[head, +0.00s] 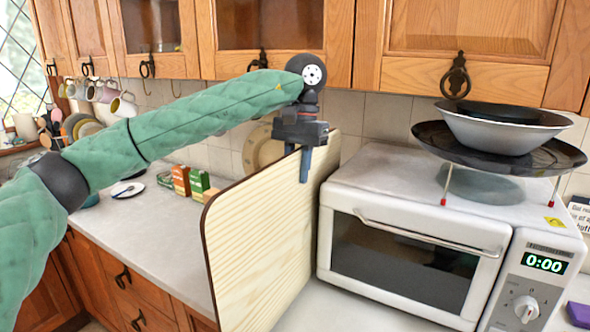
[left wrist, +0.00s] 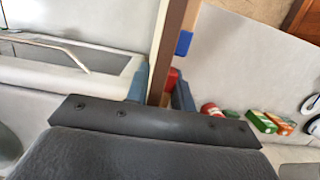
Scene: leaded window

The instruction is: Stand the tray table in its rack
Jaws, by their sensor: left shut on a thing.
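The tray table (head: 265,245) is a pale wood-grain board with a dark rim and rounded corner. It stands upright on edge on the counter, left of the microwave. My left gripper (head: 305,160) comes down from above and is shut on its top edge near the far end. In the left wrist view the board (left wrist: 176,40) shows edge-on as a narrow strip between the fingers (left wrist: 160,88). I cannot make out the rack; the board's lower far part is hidden. My right gripper is in neither view.
A white microwave (head: 420,235) stands close on the right, with a black pan (head: 430,142) and metal bowl (head: 500,130) raised above it. Small boxes (head: 190,183) and a plate (head: 128,190) lie on the left counter (head: 150,225). Wall cupboards (head: 290,35) hang above.

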